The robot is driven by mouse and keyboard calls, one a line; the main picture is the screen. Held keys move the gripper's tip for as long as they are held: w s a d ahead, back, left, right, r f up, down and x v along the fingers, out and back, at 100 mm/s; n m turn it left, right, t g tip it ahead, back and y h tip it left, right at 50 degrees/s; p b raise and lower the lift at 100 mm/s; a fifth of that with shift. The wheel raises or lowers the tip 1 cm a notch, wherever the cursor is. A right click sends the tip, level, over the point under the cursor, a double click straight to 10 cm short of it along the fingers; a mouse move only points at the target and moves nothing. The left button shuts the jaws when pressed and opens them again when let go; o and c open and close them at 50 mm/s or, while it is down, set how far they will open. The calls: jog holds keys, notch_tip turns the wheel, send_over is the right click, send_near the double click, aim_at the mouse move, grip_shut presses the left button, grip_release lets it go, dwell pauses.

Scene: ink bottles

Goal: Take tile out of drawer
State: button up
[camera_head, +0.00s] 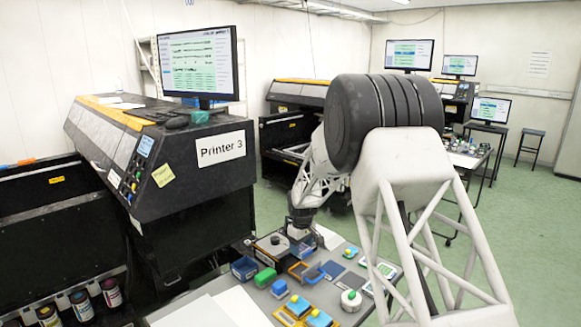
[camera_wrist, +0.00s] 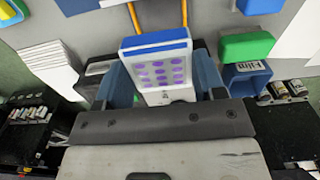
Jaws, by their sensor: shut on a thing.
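My gripper (camera_wrist: 160,82) shows in the wrist view, with a blue-grey finger on each side of a white tile (camera_wrist: 155,68). The tile has rows of purple dots on its face and a blue strip along its top edge. My gripper is shut on this tile. Two orange bars lie beyond the tile's top edge; I cannot tell whether they belong to a drawer. In the head view my wrist is low over the table's left part, and the fingertips and held tile cannot be made out. No drawer is clearly recognizable in either view.
A blue box labelled Film (camera_wrist: 247,78) and a green block (camera_wrist: 247,46) stand right of my gripper. White sheets (camera_wrist: 48,62) lie to its left. The table also holds a round white-and-green container (camera_head: 351,300) and several small coloured items. Printer 3 (camera_head: 160,150) stands behind the table's left side.

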jog(key=shift+r, duration=0.7)
